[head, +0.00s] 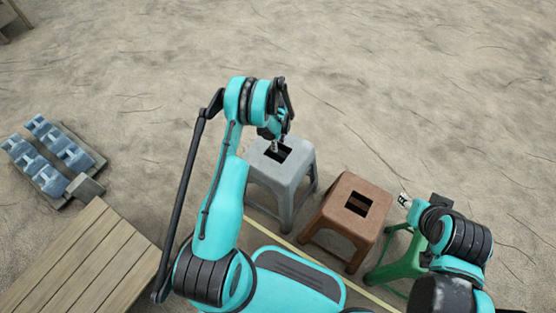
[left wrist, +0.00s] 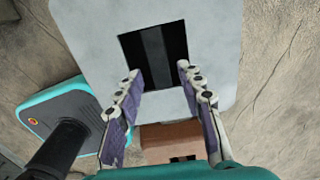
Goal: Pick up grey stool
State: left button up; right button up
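The grey stool (head: 281,177) stands upright on the ground, its seat with a dark rectangular hole. Its seat (left wrist: 215,45) fills the upper middle of the left wrist view. My left gripper (head: 277,142) is over the hole in the head view. In the left wrist view my left gripper (left wrist: 158,71) is open, its fingertips near the two sides of the hole, with nothing between them. Whether the tips touch the seat is unclear. My right gripper (head: 405,199) is at the right, near the brown stool; its fingers are too small to read.
The brown stool (head: 333,203) stands just right of the grey one, and a green stool (head: 403,264) is partly hidden behind my right arm. A wooden platform (head: 85,262) and a pallet of blue-grey blocks (head: 50,188) are at the left. Sandy ground beyond the stools is clear.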

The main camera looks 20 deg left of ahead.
aim_at(278, 152)
pick_arm(q)
notch_tip(278, 152, down, 8)
jog(key=b, duration=0.3)
jog(key=shift+s+r+b, duration=0.15)
jog(key=shift+b, duration=0.15)
jog(key=shift+r, duration=0.1)
jog(key=shift+c, duration=0.6)
grip_shut()
